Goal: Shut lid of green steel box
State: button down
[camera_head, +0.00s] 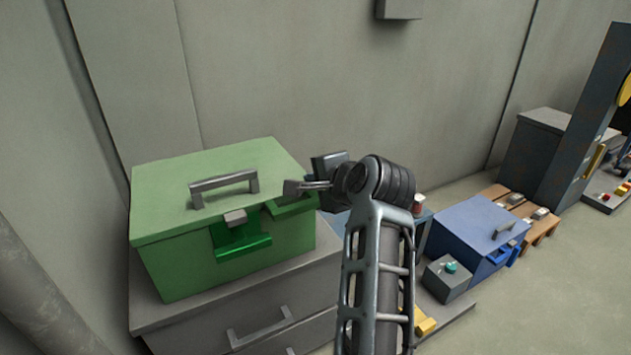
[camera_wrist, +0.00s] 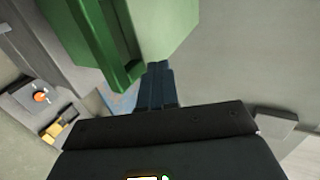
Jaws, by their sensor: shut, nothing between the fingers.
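The green steel box (camera_head: 170,270) stands on a grey drawer cabinet at the left of the head view. Its lid (camera_head: 165,190) lies down over the body, with a grey handle on top and a bright green latch (camera_head: 242,243) at the front. I cannot tell whether a thin gap remains under the lid. My gripper (camera_head: 290,187) is at the lid's right edge, shut and empty. In the wrist view, the closed fingers (camera_wrist: 156,72) point at the green box (camera_wrist: 90,40), close beside it; I cannot tell whether they touch.
The grey drawer cabinet (camera_head: 290,335) is under the box. To the right on the floor are a blue box (camera_head: 470,230), a small grey box (camera_head: 446,280) with a teal knob, and a wooden pallet (camera_head: 545,228). A wall runs close behind. Open floor lies at front right.

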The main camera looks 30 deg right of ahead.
jog(key=w+r+p+v, duration=0.1)
jog(key=r+v, duration=0.1)
jog(key=v, duration=0.9)
jog(key=s+d+f+n+t+h, duration=0.2)
jog(key=s+d+f+n+t, duration=0.15)
jog(key=s+d+n, duration=0.55)
jog(key=s+a+f+n+y, duration=0.1)
jog(key=s+a+f+n, duration=0.2)
jog(key=s, duration=0.5)
jog(key=s+a+f+n+g, duration=0.1)
jog(key=s+a+f+n, duration=0.2)
jog(key=s, duration=0.6)
jog(key=s+a+f+n+y, duration=0.1)
jog(key=s+a+f+n, duration=0.2)
jog(key=s, duration=0.5)
jog(key=s+a+r, duration=0.2)
jog(key=s+a, duration=0.2)
jog(key=s, duration=0.3)
notch_tip(320, 180, up, 17)
jog(key=p, duration=1.8)
jog(key=shift+a, duration=0.25)
